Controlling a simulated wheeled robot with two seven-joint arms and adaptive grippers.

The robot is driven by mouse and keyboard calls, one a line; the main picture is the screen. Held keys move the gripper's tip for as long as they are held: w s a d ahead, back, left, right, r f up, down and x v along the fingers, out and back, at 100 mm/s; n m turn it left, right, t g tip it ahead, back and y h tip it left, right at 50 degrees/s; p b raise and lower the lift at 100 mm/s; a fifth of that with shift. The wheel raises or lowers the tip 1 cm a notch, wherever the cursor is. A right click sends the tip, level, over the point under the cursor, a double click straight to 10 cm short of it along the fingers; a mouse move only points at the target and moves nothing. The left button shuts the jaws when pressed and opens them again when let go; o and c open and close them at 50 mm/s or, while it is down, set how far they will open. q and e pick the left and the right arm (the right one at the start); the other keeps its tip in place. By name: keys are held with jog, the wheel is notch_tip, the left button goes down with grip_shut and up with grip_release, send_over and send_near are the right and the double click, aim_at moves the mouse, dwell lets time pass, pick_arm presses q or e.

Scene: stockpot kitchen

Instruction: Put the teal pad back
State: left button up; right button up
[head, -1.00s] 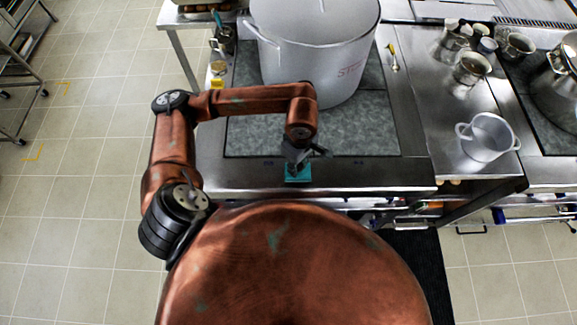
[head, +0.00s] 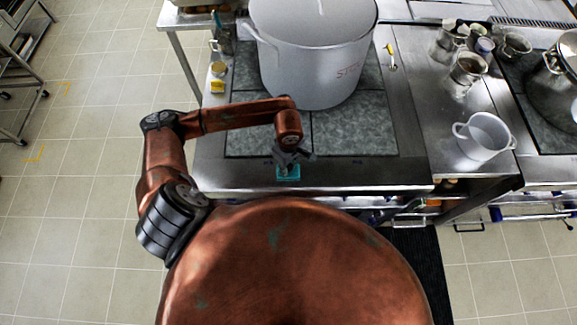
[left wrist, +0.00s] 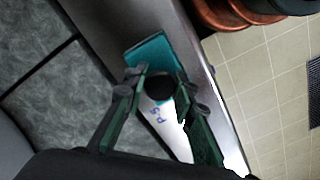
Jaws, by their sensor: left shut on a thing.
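The teal pad (head: 288,173) is at the front steel edge of the stove, below the dark grey cooking plates. In the left wrist view the teal pad (left wrist: 152,55) shows beyond the fingertips, with a round black knob at its near end. My left gripper (head: 290,157) is over the pad, its fingers on either side of the knob; it also shows in the left wrist view (left wrist: 165,90). It is shut on the pad. I cannot tell whether the pad touches the steel. A bright strip with blue lettering shows between the fingers. My right gripper is out of view.
A large stockpot (head: 315,60) stands on the plates behind my gripper. The front steel strip to the right of the pad is clear.

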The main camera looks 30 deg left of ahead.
pick_arm(q)
jog(key=shift+f, duration=0.1)
jog(key=o, duration=0.6)
jog(key=shift+f, duration=0.1)
jog(key=o, duration=0.5)
